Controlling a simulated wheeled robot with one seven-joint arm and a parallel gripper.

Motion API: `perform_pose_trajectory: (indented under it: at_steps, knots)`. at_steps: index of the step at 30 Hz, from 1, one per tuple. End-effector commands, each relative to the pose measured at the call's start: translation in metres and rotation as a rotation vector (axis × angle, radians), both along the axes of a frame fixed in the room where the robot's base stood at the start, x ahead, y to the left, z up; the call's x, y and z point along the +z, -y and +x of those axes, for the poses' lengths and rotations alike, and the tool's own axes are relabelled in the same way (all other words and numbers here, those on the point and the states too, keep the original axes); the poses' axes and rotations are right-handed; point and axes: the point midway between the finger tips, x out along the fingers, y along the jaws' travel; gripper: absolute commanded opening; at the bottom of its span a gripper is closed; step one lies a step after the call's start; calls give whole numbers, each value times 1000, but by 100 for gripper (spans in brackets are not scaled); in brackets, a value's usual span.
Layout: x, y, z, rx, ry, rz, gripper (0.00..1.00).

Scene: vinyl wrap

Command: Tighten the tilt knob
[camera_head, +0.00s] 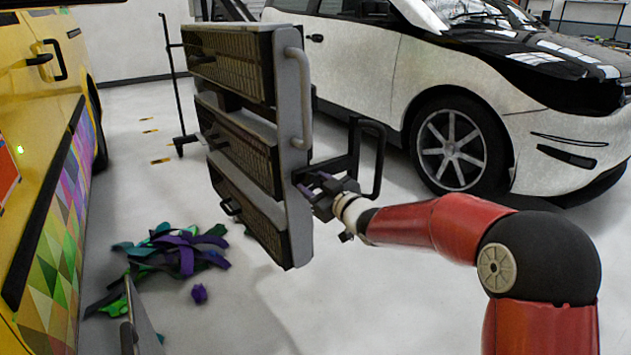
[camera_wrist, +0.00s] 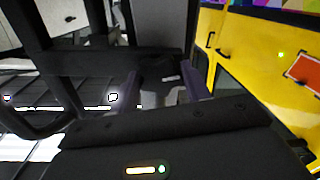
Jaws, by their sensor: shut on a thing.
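A tall heat-lamp unit with stacked grilled panels (camera_head: 240,150) stands on a stand, tilted, with a grey side plate (camera_head: 291,150). My gripper (camera_head: 313,184) reaches it from the right, at the bracket behind the plate. Its purple fingers are at the bracket. In the wrist view, my gripper (camera_wrist: 162,92) has a finger on each side of a small pale piece, which looks like the tilt knob (camera_wrist: 158,99). The gripper is shut on it. The knob is mostly hidden by the fingers and bracket in the head view.
A black looped handle (camera_head: 379,160) rises close beside my gripper. A grey handle (camera_head: 302,95) is on the plate. A yellow vehicle (camera_head: 30,110) stands left and a white car (camera_head: 365,60) behind. Vinyl scraps (camera_head: 180,250) lie on the floor.

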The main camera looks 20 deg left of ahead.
Motion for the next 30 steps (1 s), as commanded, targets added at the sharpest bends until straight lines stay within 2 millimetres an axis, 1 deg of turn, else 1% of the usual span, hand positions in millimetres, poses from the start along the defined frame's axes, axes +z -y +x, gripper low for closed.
perform_pose_trajectory:
  at_steps: [30]
  knots:
    - [2, 1, 0, -1, -784, 571, 24]
